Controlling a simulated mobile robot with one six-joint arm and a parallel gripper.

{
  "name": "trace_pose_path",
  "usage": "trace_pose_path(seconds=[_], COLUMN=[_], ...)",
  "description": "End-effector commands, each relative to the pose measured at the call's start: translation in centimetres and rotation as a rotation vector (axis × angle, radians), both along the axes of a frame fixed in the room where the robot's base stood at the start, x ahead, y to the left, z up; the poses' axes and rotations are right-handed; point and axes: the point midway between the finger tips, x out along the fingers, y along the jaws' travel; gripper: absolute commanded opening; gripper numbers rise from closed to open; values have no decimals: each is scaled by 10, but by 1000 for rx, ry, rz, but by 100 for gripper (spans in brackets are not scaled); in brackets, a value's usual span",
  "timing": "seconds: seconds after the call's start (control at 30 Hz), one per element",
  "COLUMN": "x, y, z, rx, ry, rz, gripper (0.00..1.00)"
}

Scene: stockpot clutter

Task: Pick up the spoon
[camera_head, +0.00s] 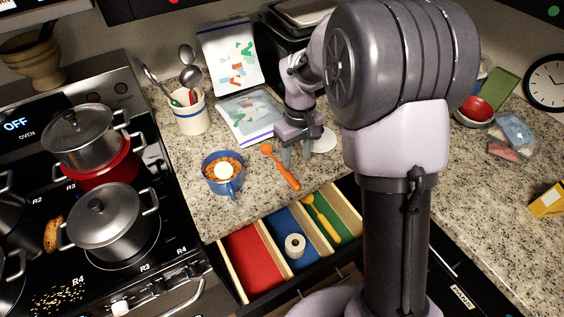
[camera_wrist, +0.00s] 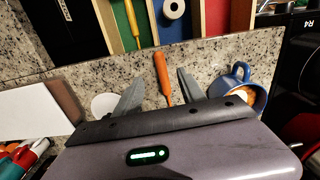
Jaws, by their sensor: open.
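An orange spoon (camera_head: 284,173) lies on the granite counter behind the open drawer. Its handle points toward the drawer. In the wrist view its orange handle (camera_wrist: 161,75) shows between my two fingers, and its head end is hidden behind the gripper body. My gripper (camera_head: 297,154) is open and empty, with its fingers pointing down close to the spoon on its right side in the head view. In the wrist view my gripper (camera_wrist: 160,80) has one finger on each side of the spoon's line. I cannot tell how high the fingertips are above the counter.
A blue mug (camera_head: 222,184) stands just left of the spoon. A white round thing (camera_head: 324,143) lies beside the gripper. The open drawer (camera_head: 228,269) holds a white roll (camera_head: 295,245) and a yellow utensil (camera_head: 325,221). A utensil crock (camera_head: 191,115) stands farther back.

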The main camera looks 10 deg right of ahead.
Motion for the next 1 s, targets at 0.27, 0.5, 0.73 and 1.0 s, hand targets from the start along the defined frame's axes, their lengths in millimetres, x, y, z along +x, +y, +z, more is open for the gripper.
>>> trace_pose_path(seconds=[0.27,0.5,0.73,1.0], x=[0,-1,0,0], y=[0,1,1,1], z=[-65,-96,-119,-118], rx=[1,0,1,0], ry=[0,2,-1,-1], rz=[-1,-2,-2,-2], gripper=[47,47,47,14])
